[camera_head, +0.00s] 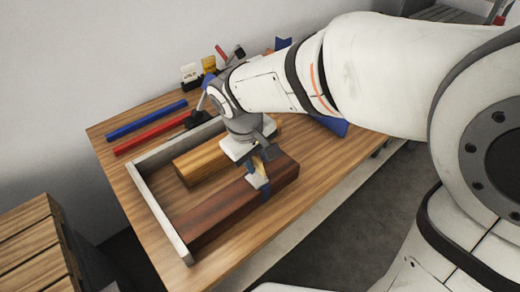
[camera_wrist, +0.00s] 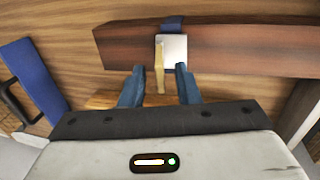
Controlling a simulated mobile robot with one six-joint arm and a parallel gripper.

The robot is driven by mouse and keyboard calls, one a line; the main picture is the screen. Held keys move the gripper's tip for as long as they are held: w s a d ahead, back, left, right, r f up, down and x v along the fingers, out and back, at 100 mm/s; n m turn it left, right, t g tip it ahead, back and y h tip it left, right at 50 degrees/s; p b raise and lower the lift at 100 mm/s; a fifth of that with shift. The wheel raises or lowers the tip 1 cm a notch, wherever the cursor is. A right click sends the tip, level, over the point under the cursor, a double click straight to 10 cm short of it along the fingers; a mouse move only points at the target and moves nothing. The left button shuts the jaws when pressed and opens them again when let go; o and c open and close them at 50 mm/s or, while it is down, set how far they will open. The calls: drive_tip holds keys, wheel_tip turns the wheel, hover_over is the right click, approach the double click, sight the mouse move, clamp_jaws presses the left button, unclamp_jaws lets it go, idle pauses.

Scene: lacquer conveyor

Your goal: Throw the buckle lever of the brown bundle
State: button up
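The brown bundle (camera_head: 220,212) is a dark reddish-brown beam lying along the near side of the wooden table. It also shows across the top of the wrist view (camera_wrist: 250,48). A blue strap (camera_head: 267,192) goes around it, with a pale metal buckle (camera_wrist: 176,48) on its side. A tan buckle lever (camera_wrist: 159,66) sticks out from the buckle toward my gripper. My gripper (camera_wrist: 160,88) is open, its two blue fingers on either side of the lever's end. I cannot tell whether a finger touches it. In the head view my gripper (camera_head: 257,172) partly hides the buckle.
A lighter wooden beam (camera_head: 198,160) lies behind the brown bundle. A grey angled rail (camera_head: 160,211) borders the left and back. Red (camera_head: 150,134) and blue (camera_head: 146,119) bars lie at the table's back left. A wooden crate (camera_head: 36,250) stands at lower left.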

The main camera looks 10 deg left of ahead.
drive_tip(key=shift+w+f, duration=0.1)
drive_tip(key=shift+f, duration=0.45)
drive_tip(key=shift+d, duration=0.1)
clamp_jaws()
